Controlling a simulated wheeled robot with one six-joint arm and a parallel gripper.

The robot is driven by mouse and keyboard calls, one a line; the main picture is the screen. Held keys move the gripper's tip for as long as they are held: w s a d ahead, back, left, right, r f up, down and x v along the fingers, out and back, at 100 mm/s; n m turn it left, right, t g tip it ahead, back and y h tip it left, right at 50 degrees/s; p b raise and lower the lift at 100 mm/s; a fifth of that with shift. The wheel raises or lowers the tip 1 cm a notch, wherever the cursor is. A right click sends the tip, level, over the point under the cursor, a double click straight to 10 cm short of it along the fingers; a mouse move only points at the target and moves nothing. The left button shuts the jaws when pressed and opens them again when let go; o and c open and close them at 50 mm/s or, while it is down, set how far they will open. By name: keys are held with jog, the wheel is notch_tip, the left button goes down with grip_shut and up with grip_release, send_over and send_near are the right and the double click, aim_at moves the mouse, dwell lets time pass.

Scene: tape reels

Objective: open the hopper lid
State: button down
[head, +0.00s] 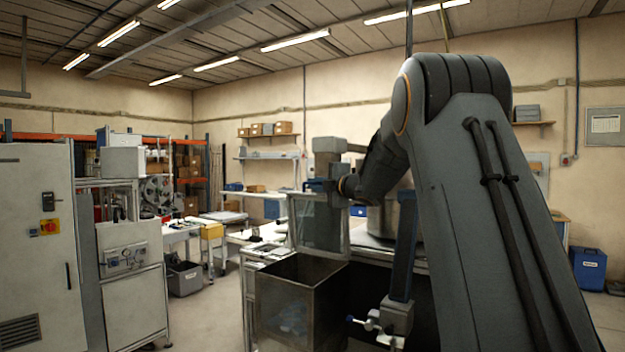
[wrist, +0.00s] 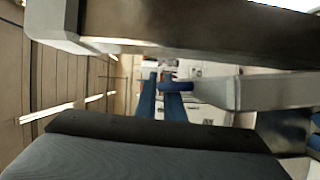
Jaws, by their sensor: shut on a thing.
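The hopper (head: 300,300) is an open-topped box with dark metal rims and see-through walls, at the lower centre of the head view. Its lid (head: 320,226), a pale frame around a clear panel, stands about upright at the back of the box, and the mouth is uncovered. My gripper (head: 318,185) is at the lid's top edge. In the wrist view my blue fingers (wrist: 162,98) are closed at a short blue bar, which looks like the lid's handle (wrist: 178,86). The exact contact is small and partly hidden.
A grey cabinet (head: 40,250) and a machine with a reel (head: 155,190) stand to the left. A work table (head: 265,235) is behind the hopper. A grey bin (head: 184,279) is on the floor, with open floor between it and the hopper. A blue box (head: 588,268) is at right.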

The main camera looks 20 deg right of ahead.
jog(key=shift+w+d+r+p, duration=0.15)
jog(key=shift+w+d+p, duration=0.15)
jog(key=shift+d+p, duration=0.05)
dwell(0.3)
jog(key=c, duration=1.9)
grip_release()
jog(key=shift+d+m, duration=0.1)
jog(key=shift+m, duration=0.2)
jog(key=shift+o, duration=0.2)
jog(key=b+v, duration=0.3)
jog(key=v, duration=0.5)
jog(key=shift+b, duration=0.35)
jog(key=shift+w, duration=0.1)
